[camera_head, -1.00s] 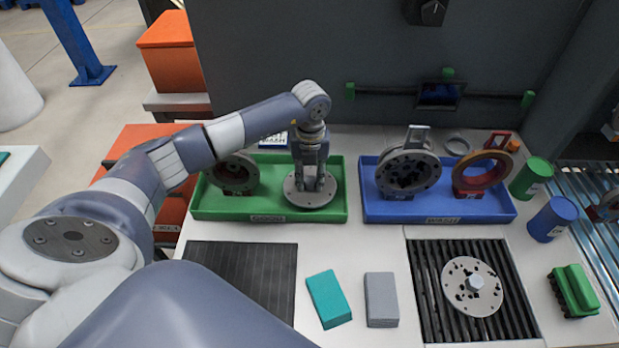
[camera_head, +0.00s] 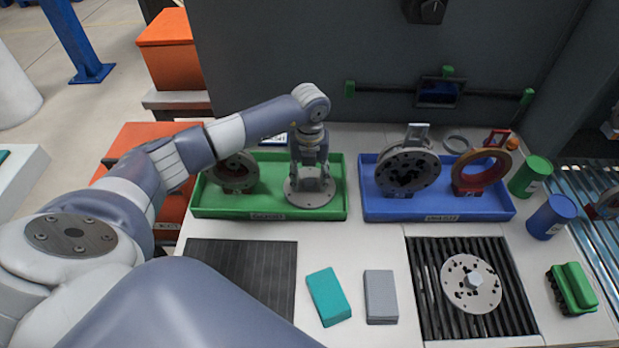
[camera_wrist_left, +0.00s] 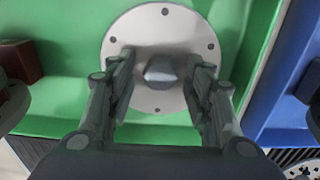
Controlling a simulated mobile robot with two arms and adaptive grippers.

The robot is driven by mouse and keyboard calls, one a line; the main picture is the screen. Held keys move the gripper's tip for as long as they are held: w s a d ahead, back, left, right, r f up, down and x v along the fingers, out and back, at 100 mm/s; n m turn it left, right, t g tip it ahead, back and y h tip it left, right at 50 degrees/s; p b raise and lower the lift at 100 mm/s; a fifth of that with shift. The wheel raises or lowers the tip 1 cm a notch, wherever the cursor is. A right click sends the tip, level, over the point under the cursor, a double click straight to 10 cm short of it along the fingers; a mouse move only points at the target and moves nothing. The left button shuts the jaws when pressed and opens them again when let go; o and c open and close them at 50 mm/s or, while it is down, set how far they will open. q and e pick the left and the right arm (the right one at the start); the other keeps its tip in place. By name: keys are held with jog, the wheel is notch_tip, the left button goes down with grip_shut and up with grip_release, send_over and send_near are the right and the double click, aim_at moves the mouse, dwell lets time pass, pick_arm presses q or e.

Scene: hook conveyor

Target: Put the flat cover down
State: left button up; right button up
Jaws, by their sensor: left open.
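The flat cover (camera_head: 312,198) is a round grey disc with small holes near its rim and a central knob. It lies flat in the right part of the green tray (camera_head: 266,214). In the left wrist view the cover (camera_wrist_left: 150,28) shows with its knob (camera_wrist_left: 161,69) between the fingers. My left gripper (camera_head: 311,178) is just above the cover with its fingers open on both sides of the knob, apart from it. It also shows in the left wrist view (camera_wrist_left: 160,85). My right gripper is not in view.
A ring part (camera_head: 234,171) stands in the left of the green tray. The blue tray (camera_head: 440,216) holds two upright rings. Another perforated disc (camera_head: 471,284) lies on the ribbed black rack. Teal (camera_head: 329,297) and grey (camera_head: 380,297) blocks lie in front.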

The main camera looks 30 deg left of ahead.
aim_at(310, 181)
pick_arm(q)
notch_tip(310, 181, up, 12)
jog(key=b, duration=0.1)
jog(key=shift+b, duration=0.3)
jog(key=shift+f, duration=0.1)
dwell(0.3)
